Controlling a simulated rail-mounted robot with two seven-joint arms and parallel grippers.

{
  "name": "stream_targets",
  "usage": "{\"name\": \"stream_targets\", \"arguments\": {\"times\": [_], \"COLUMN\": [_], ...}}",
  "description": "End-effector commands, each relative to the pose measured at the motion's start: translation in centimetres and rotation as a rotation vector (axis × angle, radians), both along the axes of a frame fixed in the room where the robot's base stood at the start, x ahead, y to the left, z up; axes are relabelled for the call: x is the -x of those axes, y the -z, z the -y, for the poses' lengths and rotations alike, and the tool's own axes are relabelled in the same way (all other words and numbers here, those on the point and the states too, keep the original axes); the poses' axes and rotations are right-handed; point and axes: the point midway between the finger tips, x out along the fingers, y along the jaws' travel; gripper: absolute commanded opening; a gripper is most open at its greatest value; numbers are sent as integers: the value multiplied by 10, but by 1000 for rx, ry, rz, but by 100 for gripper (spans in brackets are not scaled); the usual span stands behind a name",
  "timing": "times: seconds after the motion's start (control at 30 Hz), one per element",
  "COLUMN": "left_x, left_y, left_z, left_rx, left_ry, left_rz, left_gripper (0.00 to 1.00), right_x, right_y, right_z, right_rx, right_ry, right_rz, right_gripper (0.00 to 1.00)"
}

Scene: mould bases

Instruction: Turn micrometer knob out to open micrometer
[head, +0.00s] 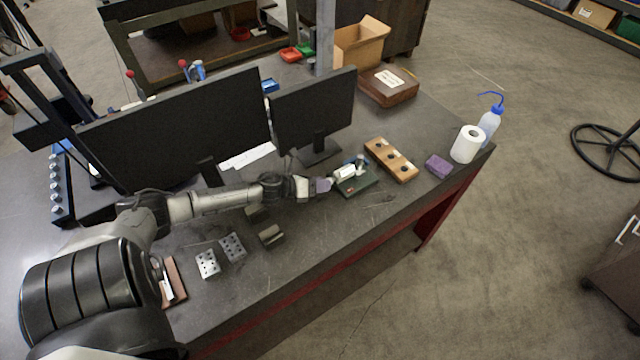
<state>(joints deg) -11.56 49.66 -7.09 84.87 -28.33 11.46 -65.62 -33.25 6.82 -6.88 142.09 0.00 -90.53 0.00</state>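The micrometer (347,171) appears as a small white and blue-grey device on a dark green base (360,187) near the middle of the workbench. Its knob and measuring gap are too small to make out. My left arm reaches across the bench from the left. My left gripper (323,185) is at the left side of the micrometer, very close to it. I cannot tell whether it touches the micrometer, or whether its fingers are open or shut. My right gripper is not in view.
Two monitors (180,125) stand behind my arm. A wooden block with dark holes (391,160), a purple block (438,166), a paper roll (466,144) and a wash bottle (490,122) are to the right. Perforated metal blocks (208,264) lie in front. The bench front right of them is mostly clear.

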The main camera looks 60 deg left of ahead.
Motion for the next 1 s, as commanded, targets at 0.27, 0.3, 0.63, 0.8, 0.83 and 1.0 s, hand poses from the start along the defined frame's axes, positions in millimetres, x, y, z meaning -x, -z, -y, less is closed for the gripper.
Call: {"name": "stream_targets", "arguments": {"times": [0.27, 0.3, 0.63, 0.8, 0.83, 1.0], "left_x": [0, 0, 22, 47, 52, 77], "left_y": [0, 0, -5, -13, -14, -23], "left_z": [0, 0, -4, -10, -11, -16], "left_rx": [-1, -1, -2, -1, -1, -1], "left_ry": [0, 0, 1, 0, 0, 0], "left_rz": [0, 0, -3, -5, -5, -4], "left_gripper": [54, 54, 54, 54, 54, 54], "right_x": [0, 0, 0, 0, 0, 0], "right_y": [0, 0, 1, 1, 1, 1], "right_z": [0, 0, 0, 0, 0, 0], "right_rx": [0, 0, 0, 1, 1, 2], "right_ry": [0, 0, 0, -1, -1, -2], "right_rz": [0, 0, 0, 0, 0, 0], "right_gripper": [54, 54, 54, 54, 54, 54]}}
